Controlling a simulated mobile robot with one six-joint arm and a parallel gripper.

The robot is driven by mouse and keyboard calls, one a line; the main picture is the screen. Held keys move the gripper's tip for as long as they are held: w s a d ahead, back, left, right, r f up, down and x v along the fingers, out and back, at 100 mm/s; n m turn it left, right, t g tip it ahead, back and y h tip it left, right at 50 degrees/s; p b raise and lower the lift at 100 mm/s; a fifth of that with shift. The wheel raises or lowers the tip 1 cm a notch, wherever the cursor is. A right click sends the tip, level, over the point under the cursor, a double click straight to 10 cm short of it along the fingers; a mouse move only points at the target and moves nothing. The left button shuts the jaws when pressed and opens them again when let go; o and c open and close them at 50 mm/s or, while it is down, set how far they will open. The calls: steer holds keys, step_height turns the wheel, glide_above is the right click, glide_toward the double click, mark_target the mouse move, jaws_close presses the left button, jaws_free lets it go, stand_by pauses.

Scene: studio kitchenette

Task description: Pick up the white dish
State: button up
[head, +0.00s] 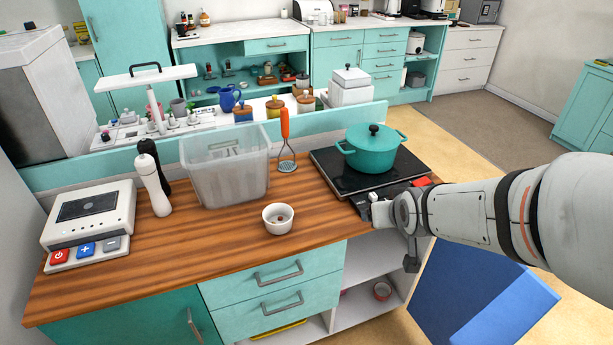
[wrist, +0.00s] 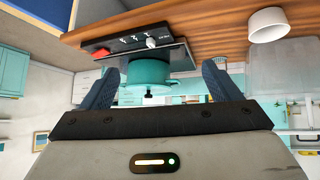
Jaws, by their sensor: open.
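The white dish (head: 278,222) is a small round bowl with a few brown bits inside. It stands upright on the wooden counter near its front edge, left of the hob. In the wrist view, which looks upside down, the white dish (wrist: 268,26) is at the upper right, outside the jaws. My gripper (wrist: 161,68) is open, with two dark blue fingers apart and nothing held. In the head view my arm comes in from the right and ends by the hob's front edge, right of the dish and apart from it. The fingers are hard to make out there.
A teal lidded pot (head: 371,152) stands on the black hob (head: 325,160). Behind the dish are a clear bin (head: 225,178) and an orange-handled masher (head: 286,140). A white shaker (head: 154,184) and a scale (head: 88,219) are left. Counter left of the dish is clear.

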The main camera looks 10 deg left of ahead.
steer(key=o, duration=0.3)
steer(key=w+a+f+n+t+y+b, duration=0.1)
steer(key=w+a+f, duration=0.1)
steer(key=a+f, duration=0.1)
steer(key=w+a+f+n+t+y+b, duration=0.1)
steer(key=w+a+f+b, duration=0.1)
steer(key=a, duration=0.2)
steer(key=w+a+f+t+y+b, duration=0.1)
steer(key=w+a+f+y, duration=0.1)
steer(key=a+f, duration=0.1)
steer(key=shift+w+a+f+n+b, duration=0.1)
steer(key=shift+a+f+n+b, duration=0.3)
steer(key=shift+a, duration=0.3)
steer(key=n+t+y+b, duration=0.1)
steer(key=n+y+b, duration=0.1)
steer(key=y+b, duration=0.3)
glide_toward(271, 206)
steer(key=shift+s+d+y+p, duration=0.2)
steer(key=shift+d+y+p, duration=0.25)
steer(key=shift+d, duration=0.7)
steer(key=shift+a+n, duration=0.3)
steer(key=shift+a, duration=0.05)
steer(key=x, duration=0.7)
steer(key=shift+a+f+p, duration=0.25)
steer(key=shift+f+p, duration=0.1)
steer(key=shift+p, duration=0.05)
steer(key=shift+c, duration=0.2)
steer(key=c, duration=1.1)
